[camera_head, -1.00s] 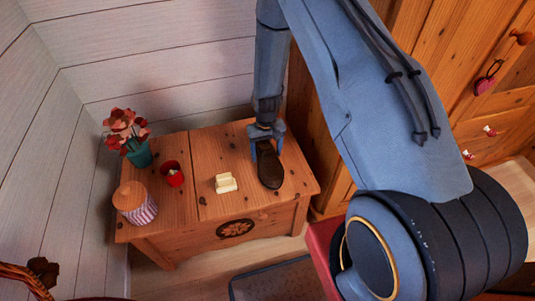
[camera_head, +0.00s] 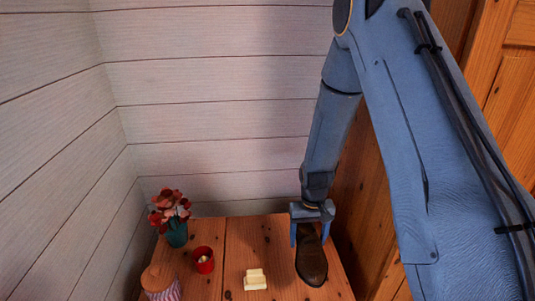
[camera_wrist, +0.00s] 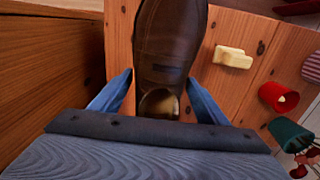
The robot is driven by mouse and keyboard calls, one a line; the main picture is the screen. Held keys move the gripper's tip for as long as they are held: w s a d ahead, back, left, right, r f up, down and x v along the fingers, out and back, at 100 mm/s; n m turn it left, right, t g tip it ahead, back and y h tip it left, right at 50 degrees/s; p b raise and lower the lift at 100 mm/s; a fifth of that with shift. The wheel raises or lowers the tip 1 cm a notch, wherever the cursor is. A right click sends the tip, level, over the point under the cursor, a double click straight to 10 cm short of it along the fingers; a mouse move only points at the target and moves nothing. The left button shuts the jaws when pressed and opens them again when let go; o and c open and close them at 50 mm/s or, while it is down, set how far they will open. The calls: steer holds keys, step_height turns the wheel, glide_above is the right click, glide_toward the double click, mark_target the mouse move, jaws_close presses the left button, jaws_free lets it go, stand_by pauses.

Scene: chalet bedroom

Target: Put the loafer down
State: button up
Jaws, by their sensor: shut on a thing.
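The dark brown loafer (camera_head: 311,262) is at the right side of the wooden chest top (camera_head: 238,240), toe toward the front. My gripper (camera_head: 309,232) points down at its heel end, with a finger on each side, shut on it. In the wrist view the loafer (camera_wrist: 169,45) extends away from between my fingers, its opening nearest me. The loafer looks at or very close to the chest top; I cannot tell whether its sole touches.
A cream block-like item (camera_head: 255,280) lies left of the loafer. Further left are a red cup (camera_head: 203,260), a striped jar with a wooden lid (camera_head: 160,282) and a teal vase of red flowers (camera_head: 176,235). A wooden wardrobe (camera_head: 375,190) stands close on the right.

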mark_target(315, 250)
steer(key=s+r, duration=0.1)
steer(key=s, duration=0.1)
steer(key=s+r+p, duration=0.1)
steer(key=s, duration=0.1)
steer(key=s+r, duration=0.2)
steer(key=shift+w+d, duration=0.1)
steer(key=shift+d, duration=0.2)
